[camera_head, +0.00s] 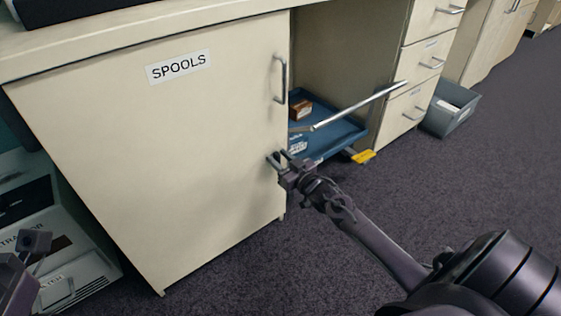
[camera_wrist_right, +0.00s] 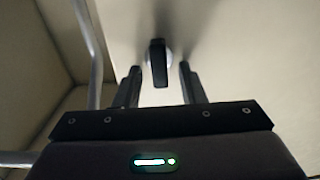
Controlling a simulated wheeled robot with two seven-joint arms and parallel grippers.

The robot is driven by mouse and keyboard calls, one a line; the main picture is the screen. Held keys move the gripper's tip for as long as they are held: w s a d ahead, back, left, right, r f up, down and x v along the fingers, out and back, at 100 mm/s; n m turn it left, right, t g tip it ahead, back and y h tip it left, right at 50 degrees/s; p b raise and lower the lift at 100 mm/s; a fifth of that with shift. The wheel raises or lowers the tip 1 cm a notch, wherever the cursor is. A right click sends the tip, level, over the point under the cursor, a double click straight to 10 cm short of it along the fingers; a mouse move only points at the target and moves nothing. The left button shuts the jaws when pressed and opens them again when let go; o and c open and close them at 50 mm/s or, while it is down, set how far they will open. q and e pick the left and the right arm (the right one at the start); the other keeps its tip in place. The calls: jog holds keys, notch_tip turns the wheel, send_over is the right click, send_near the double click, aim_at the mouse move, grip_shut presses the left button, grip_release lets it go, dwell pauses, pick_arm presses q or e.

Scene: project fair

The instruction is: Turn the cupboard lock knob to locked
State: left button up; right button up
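The cream cupboard door labelled SPOOLS (camera_head: 150,150) looks closed. The lock knob (camera_wrist_right: 158,62) is a dark upright bar on a pale round base in the right wrist view. My right gripper (camera_head: 280,160) is at the lower right of the door, and it hides the knob in the head view. In the right wrist view my right gripper (camera_wrist_right: 160,84) is open, with one finger on each side of the knob and a visible gap on both sides. My left gripper (camera_head: 28,255) is partly visible at the lower left edge, away from the knob; its opening is unclear.
A metal door handle (camera_head: 281,78) is above my right gripper. To the right, a blue tray (camera_head: 335,140) with a small brown box (camera_head: 300,109) and a long metal bar (camera_head: 355,108) are close by. A grey bin (camera_head: 450,108) stands by the drawers. The carpet in front is clear.

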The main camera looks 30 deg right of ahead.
jog(key=shift+c, duration=0.2)
grip_shut()
